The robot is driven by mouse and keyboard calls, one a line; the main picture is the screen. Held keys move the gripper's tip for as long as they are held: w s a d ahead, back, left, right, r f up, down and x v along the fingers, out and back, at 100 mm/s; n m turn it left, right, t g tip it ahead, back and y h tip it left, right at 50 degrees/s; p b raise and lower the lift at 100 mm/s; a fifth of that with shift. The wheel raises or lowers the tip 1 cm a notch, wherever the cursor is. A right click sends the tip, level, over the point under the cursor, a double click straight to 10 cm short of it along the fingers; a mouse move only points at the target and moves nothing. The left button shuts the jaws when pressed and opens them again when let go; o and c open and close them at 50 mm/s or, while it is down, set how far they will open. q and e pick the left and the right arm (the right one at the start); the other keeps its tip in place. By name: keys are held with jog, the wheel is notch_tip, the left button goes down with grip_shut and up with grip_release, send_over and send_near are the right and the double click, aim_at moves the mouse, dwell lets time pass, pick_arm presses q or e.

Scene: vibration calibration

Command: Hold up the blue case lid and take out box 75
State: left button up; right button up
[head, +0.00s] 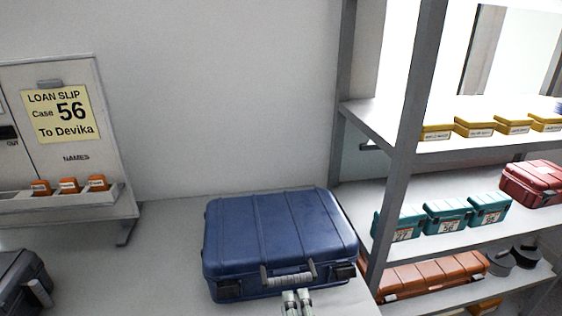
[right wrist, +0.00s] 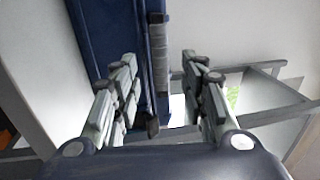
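The blue case (head: 275,238) lies flat on the grey worktop with its lid down. Its grey handle (head: 290,281) and dark latches are on the front side. My right gripper (head: 297,296) is at the bottom of the head view, just in front of the handle. In the right wrist view my right gripper (right wrist: 160,62) is open, its fingers spread, with the blue case (right wrist: 98,35) and its handle (right wrist: 160,75) beyond them. I cannot tell whether it touches the handle. The case's inside is hidden, and I see no box marked 75. My left gripper is out of view.
A loan slip (head: 62,115) reading Case 56, To Devika hangs on a board at left. A dark case (head: 20,281) stands at lower left. The shelf at right holds teal boxes (head: 446,216), yellow boxes (head: 474,127), a red case (head: 533,184) and an orange case (head: 425,279).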

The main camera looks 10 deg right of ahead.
aim_at(291, 284)
jog(key=shift+w+r+p, duration=0.2)
jog(key=shift+w+p, duration=0.1)
jog(key=shift+w, duration=1.05)
jog(key=shift+w+r+p, duration=0.2)
jog(key=shift+w+p, duration=0.1)
jog(key=shift+w, duration=1)
jog(key=shift+w+p, duration=0.2)
jog(key=shift+p, duration=0.1)
grip_shut()
